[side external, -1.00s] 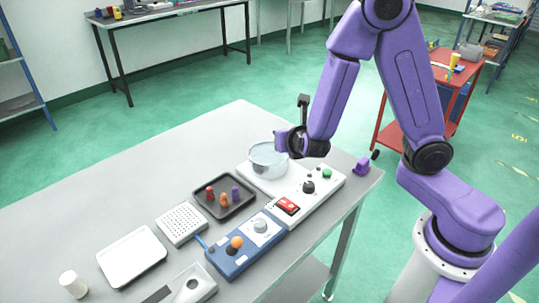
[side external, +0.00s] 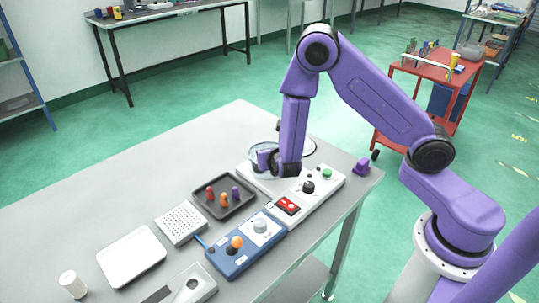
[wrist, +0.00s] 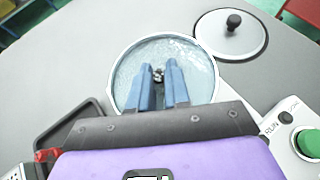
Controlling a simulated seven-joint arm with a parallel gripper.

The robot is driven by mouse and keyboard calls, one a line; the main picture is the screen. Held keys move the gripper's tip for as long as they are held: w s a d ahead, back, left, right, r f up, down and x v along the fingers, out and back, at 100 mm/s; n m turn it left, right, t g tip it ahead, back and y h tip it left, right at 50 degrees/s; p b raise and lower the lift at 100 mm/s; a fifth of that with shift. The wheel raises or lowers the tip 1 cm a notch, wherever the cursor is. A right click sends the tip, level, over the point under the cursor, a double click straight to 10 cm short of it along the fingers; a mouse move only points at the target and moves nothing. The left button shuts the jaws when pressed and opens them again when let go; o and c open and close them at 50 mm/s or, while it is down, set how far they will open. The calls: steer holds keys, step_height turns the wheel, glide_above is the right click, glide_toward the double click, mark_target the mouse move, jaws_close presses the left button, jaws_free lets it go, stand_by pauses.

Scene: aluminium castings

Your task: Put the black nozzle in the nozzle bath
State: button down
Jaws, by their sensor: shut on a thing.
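The nozzle bath is a round bowl of clear liquid (wrist: 129,72) in the wrist view. In the side view it is mostly hidden behind my gripper (side external: 266,161). In the wrist view my gripper (wrist: 159,72) has its two blue fingers over the bowl, pointing into its middle. They are shut on a small dark thing (wrist: 158,76), apparently the black nozzle, of which only a little shows. I cannot tell whether it touches the liquid.
A round lid with a black knob (wrist: 232,35) lies beside the bath. A dark tray (side external: 238,208) holds red, orange and purple nozzles. A white control panel (side external: 320,190) with a green button and a blue joystick box (side external: 232,262) stand close by.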

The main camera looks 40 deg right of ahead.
steer(key=shift+f, duration=0.25)
steer(key=c, duration=1.4)
jaws_free()
steer(key=shift+f, duration=0.1)
steer(key=shift+o, duration=0.2)
